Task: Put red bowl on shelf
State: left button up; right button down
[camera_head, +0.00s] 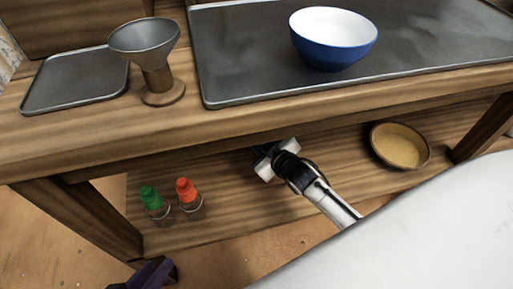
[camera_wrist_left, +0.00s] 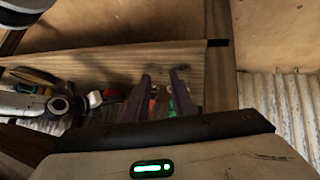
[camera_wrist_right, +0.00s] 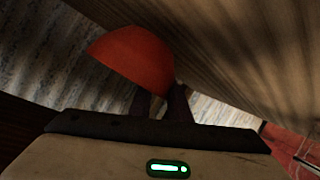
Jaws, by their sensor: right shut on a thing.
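The red bowl (camera_wrist_right: 133,58) is in the right wrist view, its rim between the fingers of my right gripper (camera_wrist_right: 160,100), which is shut on it. In the head view my right gripper (camera_head: 267,158) reaches over the lower wooden shelf (camera_head: 345,150), under the table top's front edge; the bowl is hidden there. Whether the bowl touches the shelf I cannot tell. My left gripper (camera_wrist_left: 160,82) is open and empty, its fingers apart; its tip shows at the bottom left of the head view.
A green-capped bottle (camera_head: 153,203) and a red-capped bottle (camera_head: 188,196) stand at the shelf's left. A tan-filled dish (camera_head: 400,145) is at its right. Above are a blue bowl (camera_head: 333,45), a large dark tray (camera_head: 235,60), a funnel (camera_head: 146,45) and a small tray (camera_head: 75,82).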

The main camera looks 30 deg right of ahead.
notch_tip(320, 180, down, 3)
jog(key=shift+r+b, duration=0.1)
jog(key=shift+b, duration=0.6)
jog(key=shift+f, duration=0.35)
jog(key=shift+r, duration=0.15)
jog(key=c, duration=1.6)
grip_release()
jog(key=shift+c, duration=0.2)
pick_arm(q)
jog(key=shift+w+d+r+t+h, duration=0.25)
jog(key=shift+d+r+t+h, duration=0.25)
jog(key=shift+r, duration=0.3)
